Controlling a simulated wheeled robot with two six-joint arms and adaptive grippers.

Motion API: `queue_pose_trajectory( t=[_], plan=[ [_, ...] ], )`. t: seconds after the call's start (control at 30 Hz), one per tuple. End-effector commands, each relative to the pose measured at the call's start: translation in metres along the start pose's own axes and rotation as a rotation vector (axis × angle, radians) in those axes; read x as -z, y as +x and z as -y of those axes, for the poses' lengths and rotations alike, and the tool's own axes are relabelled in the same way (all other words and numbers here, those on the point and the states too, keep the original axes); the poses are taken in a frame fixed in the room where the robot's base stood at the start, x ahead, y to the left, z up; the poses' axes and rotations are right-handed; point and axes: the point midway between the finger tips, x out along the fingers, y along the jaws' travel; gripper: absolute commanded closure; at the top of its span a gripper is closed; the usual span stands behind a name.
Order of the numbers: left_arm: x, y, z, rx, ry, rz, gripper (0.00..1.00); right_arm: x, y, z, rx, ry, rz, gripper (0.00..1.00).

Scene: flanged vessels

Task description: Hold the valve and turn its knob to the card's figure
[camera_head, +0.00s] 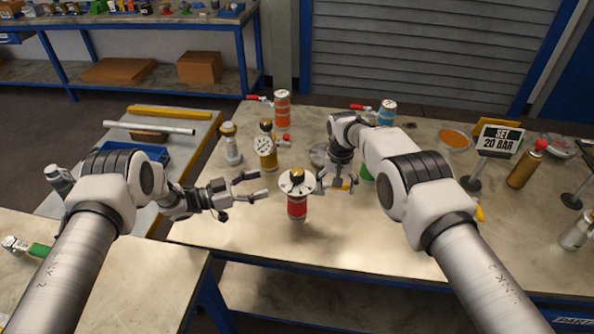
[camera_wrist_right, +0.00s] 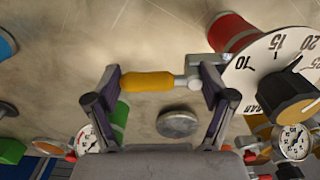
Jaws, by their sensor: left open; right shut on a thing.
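The valve (camera_head: 297,207) stands upright on the bench with a red body, a white dial on top and a black and gold knob (camera_head: 298,175). In the right wrist view its dial (camera_wrist_right: 247,78) shows 10, 15 and 20; a pale mark on the knob (camera_wrist_right: 283,95) seems to lie between 15 and 20. My right gripper (camera_head: 340,187) is shut on the valve's yellow handle (camera_wrist_right: 147,82), which sticks out on a grey stem. My left gripper (camera_head: 254,186) is open and empty, left of the valve and apart from it. The card (camera_head: 500,140) reads SET 20 BAR.
A yellow gauge valve (camera_head: 266,152) and a silver one (camera_head: 231,146) stand behind my left gripper. An orange (camera_head: 283,108) and a blue valve (camera_head: 387,112) stand further back. The bench front is clear.

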Motion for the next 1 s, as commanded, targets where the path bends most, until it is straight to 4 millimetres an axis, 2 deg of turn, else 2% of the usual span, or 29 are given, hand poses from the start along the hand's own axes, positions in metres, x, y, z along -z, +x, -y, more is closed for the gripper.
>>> queue_pose_trajectory(
  t=[0.33,0.37,0.4,0.77,0.87,1.0],
  plan=[
    [0.000,0.000,0.000,0.000,0.000,0.000,0.32,0.000,0.000,0.000,0.001,0.000,0.000,0.87],
    [0.000,0.000,0.000,0.000,0.000,0.000,0.32,0.000,0.000,0.000,0.001,0.000,0.000,0.11],
    [0.000,0.000,0.000,0.000,0.000,0.000,0.32,0.000,0.000,0.000,0.001,0.000,0.000,0.00],
    [0.000,0.000,0.000,0.000,0.000,0.000,0.32,0.000,-0.004,0.000,0.000,0.000,-0.001,0.00],
    [0.000,0.000,0.000,0.000,0.000,0.000,0.32,0.001,-0.017,0.000,0.000,0.000,-0.003,0.00],
    [0.000,0.000,0.000,0.000,0.000,0.000,0.32,0.001,-0.049,0.000,0.000,0.000,-0.003,0.00]
  ],
)
